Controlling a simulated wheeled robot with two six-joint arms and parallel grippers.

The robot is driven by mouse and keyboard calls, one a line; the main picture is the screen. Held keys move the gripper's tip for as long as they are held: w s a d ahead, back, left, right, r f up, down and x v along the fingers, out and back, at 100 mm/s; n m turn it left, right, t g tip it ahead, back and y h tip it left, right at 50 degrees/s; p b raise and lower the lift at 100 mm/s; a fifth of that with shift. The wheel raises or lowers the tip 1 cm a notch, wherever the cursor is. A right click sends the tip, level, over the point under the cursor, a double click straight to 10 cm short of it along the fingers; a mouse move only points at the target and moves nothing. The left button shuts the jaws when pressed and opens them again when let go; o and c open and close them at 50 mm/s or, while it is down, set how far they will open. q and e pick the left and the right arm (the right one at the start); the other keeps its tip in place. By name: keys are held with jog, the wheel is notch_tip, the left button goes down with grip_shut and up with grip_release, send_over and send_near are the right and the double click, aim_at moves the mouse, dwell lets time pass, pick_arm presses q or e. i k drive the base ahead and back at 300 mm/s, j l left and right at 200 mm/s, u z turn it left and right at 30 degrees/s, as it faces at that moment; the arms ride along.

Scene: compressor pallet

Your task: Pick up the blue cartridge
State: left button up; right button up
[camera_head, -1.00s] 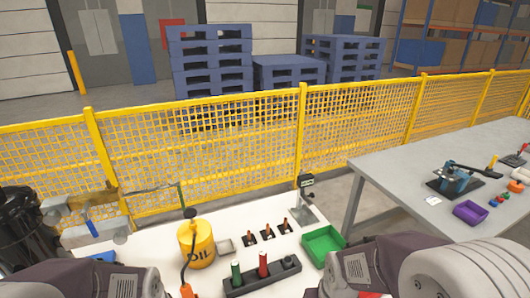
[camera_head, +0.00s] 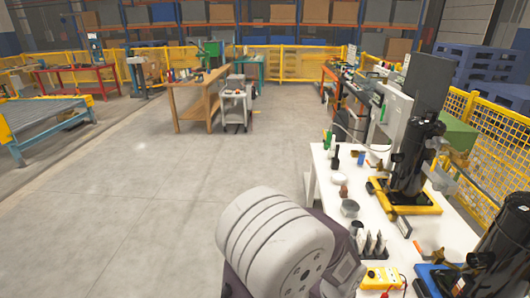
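A small blue item (camera_head: 361,158) stands on the white table (camera_head: 322,172) near its far left end. It may be the blue cartridge, but it is too small to tell. A dark bottle (camera_head: 335,160) and a green bottle (camera_head: 328,140) stand to its left. One of my arms, with a large white joint and dark links, fills the lower middle. It is apart from the blue item. I see no fingertips of either gripper.
A black compressor cylinder (camera_head: 412,155) on a yellow base (camera_head: 405,206) stands on the table. A second black cylinder (camera_head: 505,245) is at the lower right. A yellow meter (camera_head: 381,278) lies near the front. Open grey floor (camera_head: 150,190) spreads to the left.

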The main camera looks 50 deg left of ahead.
aim_at(362, 153)
jog(key=u, duration=0.95)
jog(key=i+j+z, duration=0.5)
jog(key=i+j, duration=0.25)
jog(key=i+j+z, duration=0.25)
jog(key=j, duration=0.25)
jog(key=i+j+z, duration=0.25)
jog(key=j, duration=0.3)
jog(key=i+j+z, duration=0.25)
jog(key=j, duration=0.35)
jog(key=i+j+z, duration=0.25)
jog(key=j, duration=0.35)
jog(key=j+z, duration=0.25)
jog(key=j, duration=0.4)
jog(key=i+j+z, duration=0.2)
jog(key=j, duration=0.45)
jog(key=k, duration=0.1)
